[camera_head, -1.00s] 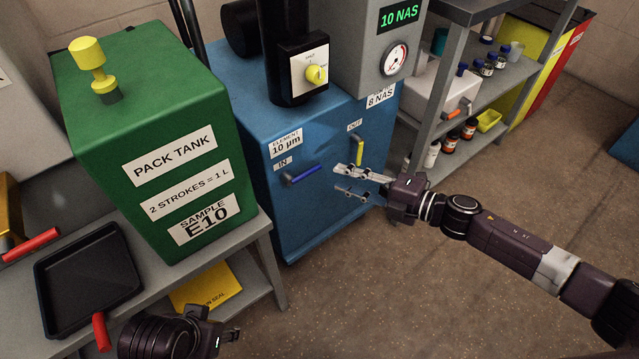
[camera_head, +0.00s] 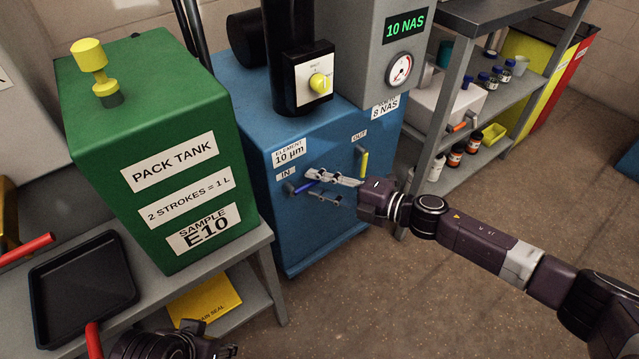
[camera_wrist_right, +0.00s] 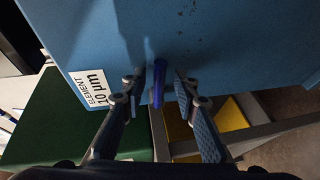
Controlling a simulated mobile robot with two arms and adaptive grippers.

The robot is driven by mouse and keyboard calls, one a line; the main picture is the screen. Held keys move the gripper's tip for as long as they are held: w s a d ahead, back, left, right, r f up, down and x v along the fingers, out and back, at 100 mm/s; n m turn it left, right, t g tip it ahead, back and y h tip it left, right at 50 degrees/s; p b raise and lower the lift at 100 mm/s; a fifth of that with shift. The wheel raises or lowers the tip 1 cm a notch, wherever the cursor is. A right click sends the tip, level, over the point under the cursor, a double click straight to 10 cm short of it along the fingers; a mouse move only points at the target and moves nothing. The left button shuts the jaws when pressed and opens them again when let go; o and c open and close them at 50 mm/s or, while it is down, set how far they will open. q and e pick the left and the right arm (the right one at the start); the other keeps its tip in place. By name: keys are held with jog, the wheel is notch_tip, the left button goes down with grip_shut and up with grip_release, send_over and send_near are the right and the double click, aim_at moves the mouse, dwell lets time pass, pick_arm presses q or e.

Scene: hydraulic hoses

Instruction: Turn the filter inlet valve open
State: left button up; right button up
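The filter inlet valve has a blue lever (camera_head: 305,187) under the "IN" label on the front of the blue filter cabinet (camera_head: 330,232). The lever points sideways to the right and is partly hidden by my right gripper. My right gripper (camera_head: 316,186) is open at the lever, with its fingers above and below it. In the right wrist view, the blue lever (camera_wrist_right: 158,86) lies between the two spread fingers, with gaps on both sides. My left gripper (camera_head: 222,348) is at the bottom edge, partly cut off, and its opening cannot be made out.
A green pack tank (camera_head: 160,120) and a black tray (camera_head: 80,285) stand on the left bench. A grey shelf (camera_head: 480,120) with bottles is at right. The floor in front is clear.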

jog(key=shift+c, duration=0.7)
grip_shut()
